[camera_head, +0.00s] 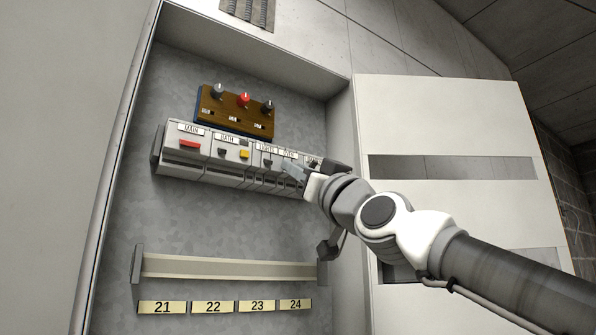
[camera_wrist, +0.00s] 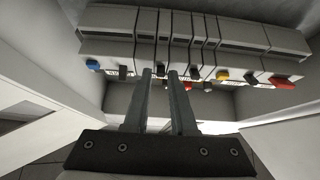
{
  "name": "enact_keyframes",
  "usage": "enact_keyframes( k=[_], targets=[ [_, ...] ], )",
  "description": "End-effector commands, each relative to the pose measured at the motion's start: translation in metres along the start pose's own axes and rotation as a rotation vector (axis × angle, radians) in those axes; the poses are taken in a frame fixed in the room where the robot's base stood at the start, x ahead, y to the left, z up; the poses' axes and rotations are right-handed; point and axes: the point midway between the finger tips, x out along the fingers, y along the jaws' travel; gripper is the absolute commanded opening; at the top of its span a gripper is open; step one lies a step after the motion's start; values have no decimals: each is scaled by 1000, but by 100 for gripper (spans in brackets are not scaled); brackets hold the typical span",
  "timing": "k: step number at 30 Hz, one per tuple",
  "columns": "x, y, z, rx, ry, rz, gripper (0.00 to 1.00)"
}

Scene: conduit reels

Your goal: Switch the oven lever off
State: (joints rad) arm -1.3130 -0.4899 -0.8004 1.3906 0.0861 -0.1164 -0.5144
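A row of breakers (camera_head: 205,168) hangs in the open cabinet, with labels that read MAIN, BATH, LIGHTS and OVEN (camera_head: 289,153). The oven lever is mostly hidden by my gripper (camera_head: 291,168) in the head view. In the wrist view, a small dark lever (camera_wrist: 161,69), seemingly the oven one, shows between the fingertips of my gripper (camera_wrist: 160,73). The fingers are a little apart, one on each side of it. I cannot tell whether they touch it. Whether this lever is on or off is not clear.
A red lever (camera_head: 190,144) and a yellow lever (camera_head: 244,154) sit left along the row; a dark lever (camera_wrist: 195,70) is close beside my fingers. A brown knob panel (camera_head: 234,110) is above. An empty rail (camera_head: 225,267) is below. A white panel (camera_head: 455,115) stands right.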

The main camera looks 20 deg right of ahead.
Motion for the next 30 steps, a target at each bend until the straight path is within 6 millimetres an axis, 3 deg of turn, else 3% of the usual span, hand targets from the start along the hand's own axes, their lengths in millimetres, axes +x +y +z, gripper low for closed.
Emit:
enact_keyframes(
  k=[3,16,22,30],
  targets=[
    [0,0,0,0,-1,-1,44],
    [-8,1,2,0,-4,0,44],
    [-33,1,2,-1,-3,1,44],
    [-83,2,1,-1,-3,2,44]
  ],
)
